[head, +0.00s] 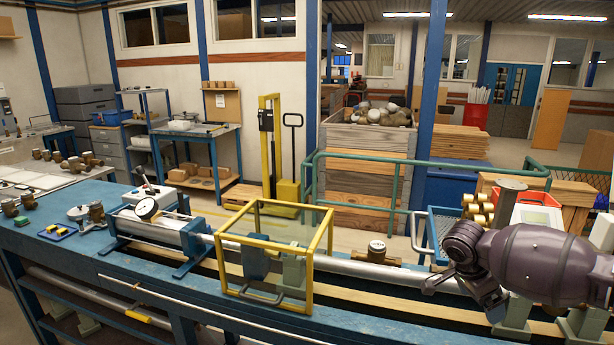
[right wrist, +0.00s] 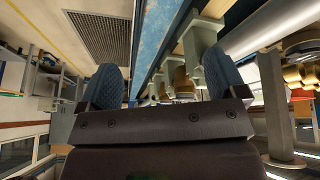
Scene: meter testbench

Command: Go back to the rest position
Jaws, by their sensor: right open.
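My right arm comes in from the right in the head view, its bulky purple-grey links over the right end of the blue test bench (head: 350,322). My right gripper (right wrist: 165,78) shows in the right wrist view, its two blue ribbed finger pads wide apart. Nothing is between the pads, so it is open and empty. In the head view its fingers are hard to make out beside the dark wrist. My left arm and left gripper are not in view.
A yellow-framed clear guard (head: 318,255) stands over the bench's metal pipe, left of my right arm. A blue basket (head: 442,228) and brass fittings (head: 478,208) are close behind my arm. A green railing (head: 413,163) runs behind.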

